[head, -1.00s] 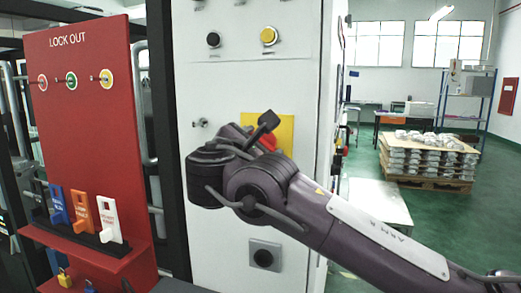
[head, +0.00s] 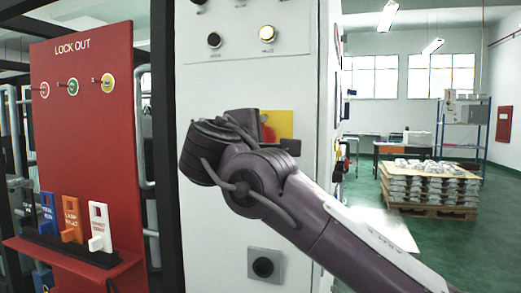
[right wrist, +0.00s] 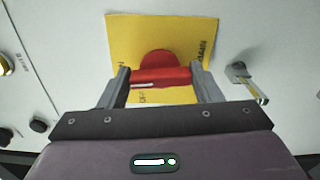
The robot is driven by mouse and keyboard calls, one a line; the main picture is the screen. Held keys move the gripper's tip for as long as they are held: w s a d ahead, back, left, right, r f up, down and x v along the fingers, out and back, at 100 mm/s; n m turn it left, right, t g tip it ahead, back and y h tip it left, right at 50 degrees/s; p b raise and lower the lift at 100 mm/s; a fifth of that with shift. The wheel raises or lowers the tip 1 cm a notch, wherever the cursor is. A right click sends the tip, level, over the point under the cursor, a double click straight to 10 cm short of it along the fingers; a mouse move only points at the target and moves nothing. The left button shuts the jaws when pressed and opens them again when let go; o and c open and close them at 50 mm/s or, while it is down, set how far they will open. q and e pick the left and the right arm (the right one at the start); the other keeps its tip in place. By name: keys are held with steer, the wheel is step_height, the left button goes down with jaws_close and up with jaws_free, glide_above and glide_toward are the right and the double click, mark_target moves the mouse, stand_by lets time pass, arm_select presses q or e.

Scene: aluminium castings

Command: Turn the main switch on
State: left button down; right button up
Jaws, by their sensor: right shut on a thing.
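The main switch is a red rotary handle on a yellow plate on the white cabinet. In the head view the yellow plate (head: 282,122) is mostly hidden by my right arm, and only a sliver of the red handle (head: 267,132) shows. In the right wrist view the red handle (right wrist: 160,74) lies between the two grey fingers of my right gripper (right wrist: 162,80), which is shut on it. The yellow plate (right wrist: 125,32) is behind it, with lettering partly covered; the handle's exact position against the marks is unclear. My left gripper is not in view.
A lamp (head: 267,33) glows above the switch, beside a black button (head: 214,40). A black knob (head: 262,266) sits below. A red lock-out board (head: 95,130) with tags stands left. A loaded pallet (head: 430,190) stands right, with open green floor around it.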

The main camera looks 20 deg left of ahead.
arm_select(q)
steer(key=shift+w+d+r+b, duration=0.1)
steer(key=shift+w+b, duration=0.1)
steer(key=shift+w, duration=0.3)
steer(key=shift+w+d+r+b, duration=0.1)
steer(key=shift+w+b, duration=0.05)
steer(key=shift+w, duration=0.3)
arm_select(e)
steer(key=shift+f+m, duration=0.15)
steer(key=shift+m, duration=0.65)
steer(key=o, duration=1)
steer(key=shift+s, duration=0.2)
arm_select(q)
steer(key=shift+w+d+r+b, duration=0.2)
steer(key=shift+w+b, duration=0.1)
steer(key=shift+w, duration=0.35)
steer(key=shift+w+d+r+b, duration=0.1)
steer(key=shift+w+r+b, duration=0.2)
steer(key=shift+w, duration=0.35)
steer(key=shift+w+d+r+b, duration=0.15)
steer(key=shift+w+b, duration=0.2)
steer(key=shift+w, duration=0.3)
arm_select(e)
steer(key=s, duration=0.7)
steer(key=shift+s+a, duration=0.15)
steer(key=shift+s, duration=0.1)
